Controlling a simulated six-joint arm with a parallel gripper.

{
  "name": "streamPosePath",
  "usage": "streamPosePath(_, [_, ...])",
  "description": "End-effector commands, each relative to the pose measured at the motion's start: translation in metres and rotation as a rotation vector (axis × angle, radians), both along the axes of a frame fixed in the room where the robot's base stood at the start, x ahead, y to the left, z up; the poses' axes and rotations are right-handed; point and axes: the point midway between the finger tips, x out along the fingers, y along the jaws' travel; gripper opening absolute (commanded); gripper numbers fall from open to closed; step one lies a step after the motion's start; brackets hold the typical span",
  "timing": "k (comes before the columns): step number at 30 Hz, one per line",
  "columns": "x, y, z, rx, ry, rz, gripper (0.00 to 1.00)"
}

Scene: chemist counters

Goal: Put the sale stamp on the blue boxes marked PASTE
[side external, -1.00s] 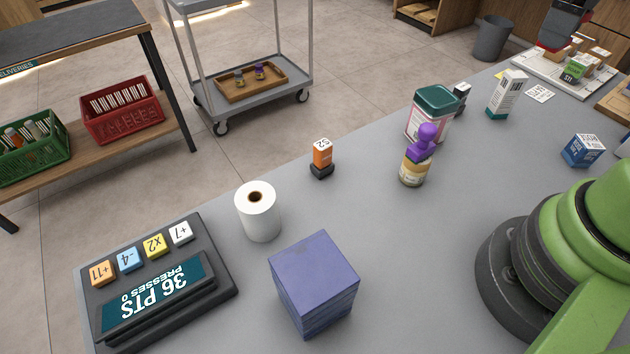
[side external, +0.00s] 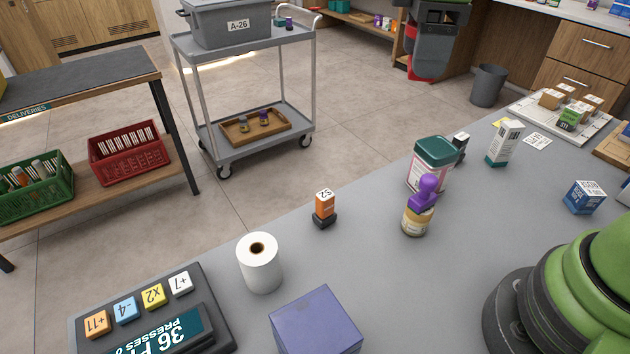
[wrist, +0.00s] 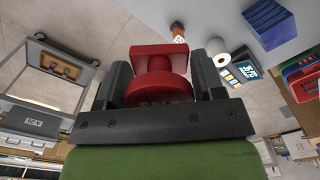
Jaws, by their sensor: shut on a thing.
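My gripper (side external: 428,62) is high above the floor beyond the counter, at the top of the side external view. It is shut on the red sale stamp (wrist: 158,80), whose round base and letters show between the jaws in the wrist view; its red part also shows in the side external view (side external: 427,69). A blue box (side external: 584,198) with white printing stands at the right of the grey counter, well apart from the stamp. Its lettering is too small to read. Another blue-edged thing is cut off at the right edge.
On the counter stand an orange stamp (side external: 324,207), a white roll (side external: 260,264), a purple-topped jar (side external: 420,210), a green-lidded tub (side external: 431,166), a white-teal carton (side external: 505,144), a purple-blue block (side external: 315,325) and a keypad (side external: 205,300). The counter's middle right is clear.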

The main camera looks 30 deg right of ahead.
Motion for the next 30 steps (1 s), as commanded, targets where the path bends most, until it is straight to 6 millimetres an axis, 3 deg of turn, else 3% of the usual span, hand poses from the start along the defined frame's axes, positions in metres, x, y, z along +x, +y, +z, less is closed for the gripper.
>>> streamPosePath(1, [-0.002,0.026,0.0,0.0,0.001,0.079,0.39])
streamPosePath(3, [-0.007,0.059,0.0,0.001,0.001,0.175,0.39])
streamPosePath(9, [-0.04,0.147,0.0,0.001,0.001,0.447,0.39])
streamPosePath(15, [-0.087,0.208,0.0,0.001,0.001,0.664,0.39])
streamPosePath(24, [-0.137,0.25,-0.001,0.001,0.001,0.845,0.38])
streamPosePath(30, [-0.133,0.247,-0.029,-0.003,0.005,0.832,0.38])
